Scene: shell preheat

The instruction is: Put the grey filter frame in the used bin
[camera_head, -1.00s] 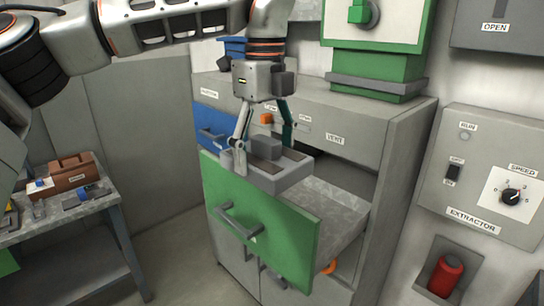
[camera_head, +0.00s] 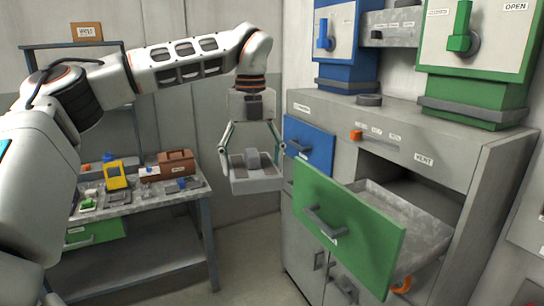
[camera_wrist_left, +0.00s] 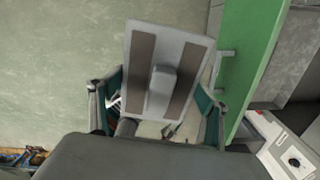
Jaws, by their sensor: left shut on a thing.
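The grey filter frame (camera_head: 257,186) is a flat grey piece with a raised block in its middle; in the wrist view the frame (camera_wrist_left: 137,70) shows two dark brown strips beside the block. My left gripper (camera_head: 253,160) is shut on it and holds it in the air, left of the open green-fronted drawer and clear of it. In the wrist view the gripper's fingers (camera_wrist_left: 158,108) lie on both sides of the frame. No bin with a readable "used" label shows. My right gripper is not in view.
The green-fronted drawer (camera_head: 345,228) stands open and its visible tray (camera_head: 410,218) looks empty. A blue drawer (camera_head: 308,145) is beside it. At left, a workbench (camera_head: 130,205) carries a brown box (camera_head: 176,163), a yellow device (camera_head: 116,176) and small items. Open floor lies between bench and cabinet.

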